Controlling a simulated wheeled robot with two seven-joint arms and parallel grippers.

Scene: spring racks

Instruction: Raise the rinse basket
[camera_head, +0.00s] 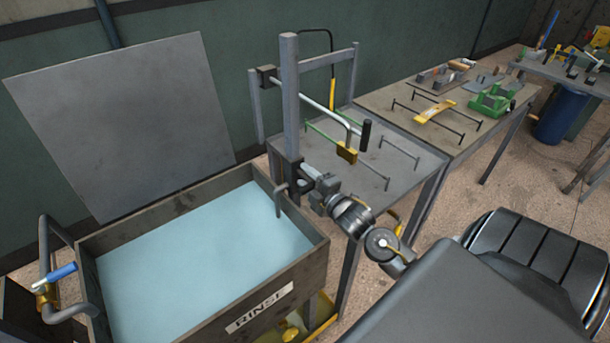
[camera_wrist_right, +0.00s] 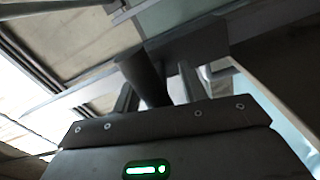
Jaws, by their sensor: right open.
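The rinse tank (camera_head: 318,257) is a dark open box marked RINSE, filled with pale blue water (camera_head: 200,265). A grey upright post (camera_head: 290,100) stands at its back right corner, with a dark sliding block (camera_head: 293,170) low on it. A bent hook-like rod (camera_head: 281,197) reaches from there into the tank. No basket shows; anything under the water is hidden. My right gripper (camera_head: 314,188) is at the block, beside the post. In the right wrist view its open fingers stand either side of a dark round bar (camera_wrist_right: 146,78); contact cannot be told. My left gripper is out of view.
A silver rod with a black grip (camera_head: 366,135) and a brass-coloured block (camera_head: 347,152) extend from the post over a grey side table (camera_head: 425,158). A blue-handled tap (camera_head: 62,271) is at the tank's left. A grey panel (camera_head: 125,120) stands behind the tank.

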